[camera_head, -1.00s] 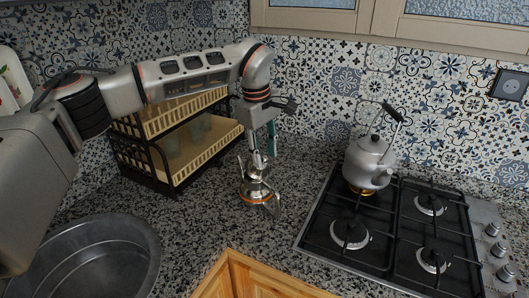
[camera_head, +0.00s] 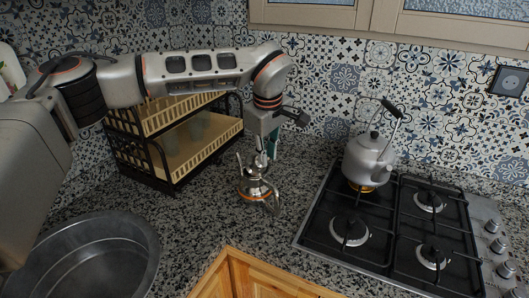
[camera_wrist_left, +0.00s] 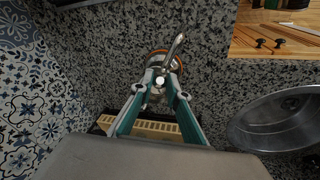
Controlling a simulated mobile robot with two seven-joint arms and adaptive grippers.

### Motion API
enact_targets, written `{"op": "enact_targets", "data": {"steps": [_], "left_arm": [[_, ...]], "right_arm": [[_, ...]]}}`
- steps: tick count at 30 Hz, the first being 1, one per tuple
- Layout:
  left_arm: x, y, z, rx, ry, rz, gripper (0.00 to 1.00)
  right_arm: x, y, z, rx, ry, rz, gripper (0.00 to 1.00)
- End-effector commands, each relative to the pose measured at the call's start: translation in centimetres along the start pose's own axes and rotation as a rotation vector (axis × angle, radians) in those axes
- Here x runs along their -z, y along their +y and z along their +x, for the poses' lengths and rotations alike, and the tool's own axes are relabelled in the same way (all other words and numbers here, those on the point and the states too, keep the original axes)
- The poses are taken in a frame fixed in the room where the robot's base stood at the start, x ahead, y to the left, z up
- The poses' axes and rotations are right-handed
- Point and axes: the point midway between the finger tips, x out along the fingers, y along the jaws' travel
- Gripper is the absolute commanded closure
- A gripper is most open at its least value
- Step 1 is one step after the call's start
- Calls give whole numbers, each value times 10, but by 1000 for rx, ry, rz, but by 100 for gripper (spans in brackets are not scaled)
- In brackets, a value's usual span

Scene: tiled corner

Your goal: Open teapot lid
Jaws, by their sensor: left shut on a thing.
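The small metal teapot (camera_head: 257,190) with an orange band stands on the speckled counter between the dish rack and the stove. It also shows in the left wrist view (camera_wrist_left: 166,62), with its spout or handle pointing up the picture. My left gripper (camera_head: 264,165) points down from above at the teapot's top. In the left wrist view my teal-sided fingers (camera_wrist_left: 161,81) are closed around the small pale knob of the teapot lid (camera_wrist_left: 159,80). The fingers hide part of the lid, and I cannot tell whether it is clear of the pot. My right gripper is not in view.
A two-tier dish rack (camera_head: 180,165) with glasses stands behind and left of the teapot. A kettle (camera_head: 369,160) sits on the gas stove (camera_head: 385,235) at right. A round sink (camera_head: 95,258) is at front left. Counter in front of the teapot is clear.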

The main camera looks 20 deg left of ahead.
Motion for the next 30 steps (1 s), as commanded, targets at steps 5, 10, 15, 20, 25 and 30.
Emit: {"op": "enact_targets", "data": {"steps": [5, 10, 15, 20, 25, 30], "left_arm": [[-15, -3, 3, -31, 135, 28, 100], [-26, -6, 7, -58, 252, 44, 100], [-34, -9, 10, -76, 342, 56, 100], [-39, -10, 12, -87, 396, 62, 100], [-40, -11, 13, -93, 423, 64, 100], [-41, -11, 13, -95, 428, 64, 100]], "right_arm": [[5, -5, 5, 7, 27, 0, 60], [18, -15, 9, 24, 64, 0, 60], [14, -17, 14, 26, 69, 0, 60], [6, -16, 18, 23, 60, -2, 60], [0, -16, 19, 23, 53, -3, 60], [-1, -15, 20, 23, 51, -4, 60]]}}
